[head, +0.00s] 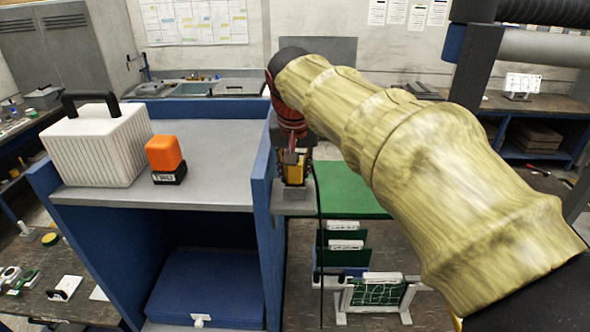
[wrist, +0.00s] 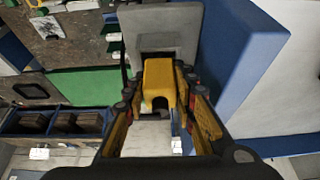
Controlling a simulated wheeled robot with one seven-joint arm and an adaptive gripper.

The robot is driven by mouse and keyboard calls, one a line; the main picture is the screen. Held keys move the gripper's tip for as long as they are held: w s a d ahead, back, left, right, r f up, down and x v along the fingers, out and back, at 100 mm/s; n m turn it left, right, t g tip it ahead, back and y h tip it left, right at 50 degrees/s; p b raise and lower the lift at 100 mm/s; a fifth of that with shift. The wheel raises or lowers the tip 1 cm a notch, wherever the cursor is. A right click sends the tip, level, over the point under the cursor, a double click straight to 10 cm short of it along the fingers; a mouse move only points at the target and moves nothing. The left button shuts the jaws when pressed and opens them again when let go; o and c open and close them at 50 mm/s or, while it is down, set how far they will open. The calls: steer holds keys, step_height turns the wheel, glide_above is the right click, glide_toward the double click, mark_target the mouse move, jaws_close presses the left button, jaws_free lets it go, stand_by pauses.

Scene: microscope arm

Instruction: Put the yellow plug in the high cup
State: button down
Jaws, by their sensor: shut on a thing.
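The yellow plug (wrist: 160,78) is between the fingers of my gripper (wrist: 160,92) in the wrist view. In the head view the plug (head: 294,172) shows low under my gripper (head: 292,158), directly over a grey block-like holder (head: 291,202), which seems to be the high cup. The wrist view shows this grey holder (wrist: 178,28) with a dark square opening just beyond the plug. The plug's lower end is hidden, so I cannot tell whether it is inside the opening or just above it.
A blue panel (head: 262,165) stands close to the left of the grey holder. The grey shelf (head: 210,160) beyond it bears an orange block on a black base (head: 166,158) and a white ribbed case (head: 98,145). A green surface (head: 350,190) lies to the right, with racks below.

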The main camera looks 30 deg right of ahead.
steer(key=shift+s+f, duration=0.2)
steer(key=shift+f, duration=0.55)
steer(key=c, duration=1.7)
jaws_free()
steer(key=shift+f, duration=0.15)
steer(key=shift+o, duration=1.2)
steer(key=shift+w+f, duration=0.1)
steer(key=shift+w, duration=0.1)
steer(key=shift+s, duration=0.1)
steer(key=shift+r, duration=0.5)
steer(key=shift+r, duration=0.2)
steer(key=v, duration=1.2)
steer(key=shift+r, duration=0.5)
